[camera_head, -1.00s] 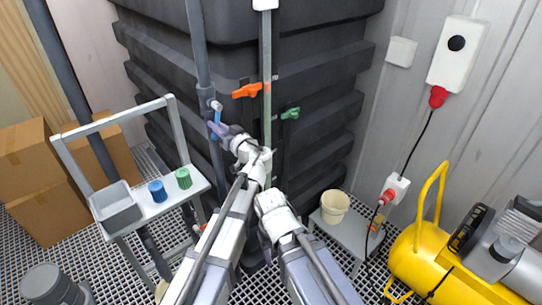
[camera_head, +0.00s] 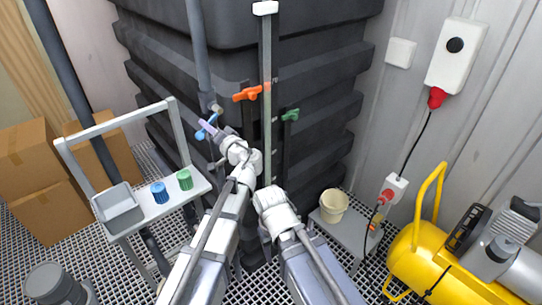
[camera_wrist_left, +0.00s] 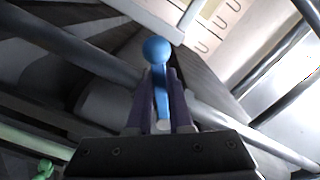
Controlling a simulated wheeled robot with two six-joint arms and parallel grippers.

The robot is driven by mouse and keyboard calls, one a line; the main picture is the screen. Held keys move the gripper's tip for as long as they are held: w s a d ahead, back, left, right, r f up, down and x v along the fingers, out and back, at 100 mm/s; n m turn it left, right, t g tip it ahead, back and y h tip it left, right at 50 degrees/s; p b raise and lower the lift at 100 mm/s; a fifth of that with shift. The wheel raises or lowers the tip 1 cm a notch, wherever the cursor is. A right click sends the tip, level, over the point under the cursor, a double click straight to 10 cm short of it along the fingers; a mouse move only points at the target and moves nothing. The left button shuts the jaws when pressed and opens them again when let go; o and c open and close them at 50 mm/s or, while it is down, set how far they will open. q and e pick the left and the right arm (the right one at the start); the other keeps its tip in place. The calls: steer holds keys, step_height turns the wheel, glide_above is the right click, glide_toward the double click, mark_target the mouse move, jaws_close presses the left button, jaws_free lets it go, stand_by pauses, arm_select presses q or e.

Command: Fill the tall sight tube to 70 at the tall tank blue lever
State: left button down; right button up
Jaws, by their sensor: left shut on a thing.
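The blue lever (camera_head: 200,134) is on the grey pipe left of the tall sight tube (camera_head: 267,140), at the black tank's corner. My left gripper (camera_head: 208,126) is shut on it. In the left wrist view the blue lever (camera_wrist_left: 160,80) shows its round knob above the two purple fingers (camera_wrist_left: 161,108). The sight tube runs upright in front of the black tank (camera_head: 320,60) and looks pale green along its length. Its scale marks are too small to read surely. My right arm's white wrist is low in the middle; its fingers cannot be made out.
An orange lever (camera_head: 248,93) and a green lever (camera_head: 290,115) sit beside the tube. A white stand (camera_head: 160,208) with a grey bin and two caps is at left. A cream bucket (camera_head: 333,205) and yellow compressor (camera_head: 410,262) are at right.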

arm_select(q)
steer(key=shift+s+a+r+m+p, duration=0.15)
steer(key=shift+r+m+p, duration=0.45)
steer(key=shift+m, duration=0.2)
steer(key=shift+s+a+r+m+p, duration=0.1)
steer(key=shift+r+m+p, duration=0.1)
steer(key=shift+m, duration=0.4)
steer(key=shift+a+r+m+p, duration=0.1)
steer(key=shift+r+m+p, duration=0.1)
steer(key=shift+m, duration=0.4)
steer(key=shift+r+m+p, duration=0.8)
steer(key=shift+r+m, duration=0.05)
steer(key=shift+m, duration=0.25)
steer(key=shift+r+m, duration=0.15)
steer(key=shift+m, duration=0.85)
steer(key=shift+r, duration=0.1)
steer(key=c, duration=0.8)
jaws_free()
steer(key=shift+s+a, duration=0.1)
steer(key=shift+s, duration=0.05)
